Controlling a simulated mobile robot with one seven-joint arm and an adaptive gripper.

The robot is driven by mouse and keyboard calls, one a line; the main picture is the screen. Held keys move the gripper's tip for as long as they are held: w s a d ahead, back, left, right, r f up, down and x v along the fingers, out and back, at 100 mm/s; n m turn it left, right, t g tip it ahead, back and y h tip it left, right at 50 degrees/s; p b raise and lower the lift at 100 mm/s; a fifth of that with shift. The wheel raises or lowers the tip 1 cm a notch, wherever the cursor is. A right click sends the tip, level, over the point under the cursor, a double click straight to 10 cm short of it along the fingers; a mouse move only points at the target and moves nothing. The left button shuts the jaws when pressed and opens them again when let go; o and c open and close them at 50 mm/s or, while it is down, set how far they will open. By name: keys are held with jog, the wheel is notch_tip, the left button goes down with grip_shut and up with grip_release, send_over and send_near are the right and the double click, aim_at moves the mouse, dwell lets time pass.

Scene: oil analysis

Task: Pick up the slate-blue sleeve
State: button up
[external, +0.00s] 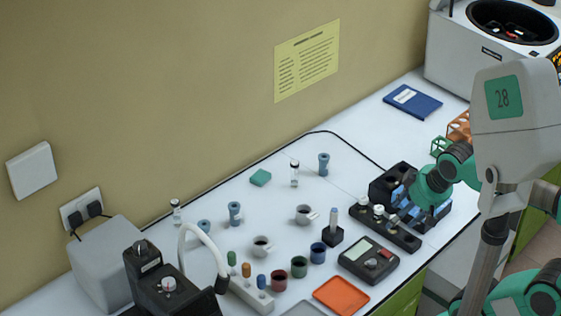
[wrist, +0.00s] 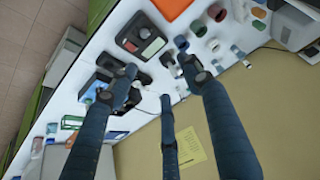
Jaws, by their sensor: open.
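Slate-blue, sleeve-like pieces stand on the white bench in the external view. One (external: 323,164) is at the back near a capped vial, one (external: 235,213) is further left, and a lower one (external: 204,228) is partly behind the lamp neck. I cannot tell which is the named sleeve. My gripper (external: 400,208) is over the black blocks at the right, well apart from all three. In the wrist view my gripper (wrist: 158,68) has its dark blue fingers spread, with nothing seen held between them.
A black rack (external: 390,230), a meter (external: 368,260) and an orange tray (external: 341,296) lie near the front edge. Mugs (external: 305,214), coloured cups (external: 299,266) and a vial (external: 294,174) stand mid-bench. The back right has free room.

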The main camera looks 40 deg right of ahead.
jog(key=w+d+r+m+p, duration=0.1)
jog(key=w+d+m+p, duration=0.2)
jog(key=w+m, duration=0.45)
jog(key=w+d+r+m+p, duration=0.25)
jog(key=w+m, duration=0.25)
jog(key=w, duration=0.6)
jog(key=w+d+r+m+p, duration=0.1)
jog(key=w+d+m+p, duration=0.25)
jog(key=w+m, duration=0.45)
jog(key=w+d+f+m+g+p, duration=0.1)
jog(key=w+d+f+m+p, duration=0.7)
jog(key=w+d+f+m, duration=0.7)
jog(key=w+d+f, duration=0.1)
jog(key=w+d, duration=0.1)
jog(key=w, duration=0.2)
jog(key=shift+d+f, duration=0.2)
jog(key=shift+d, duration=0.1)
jog(key=shift+w+f, duration=0.1)
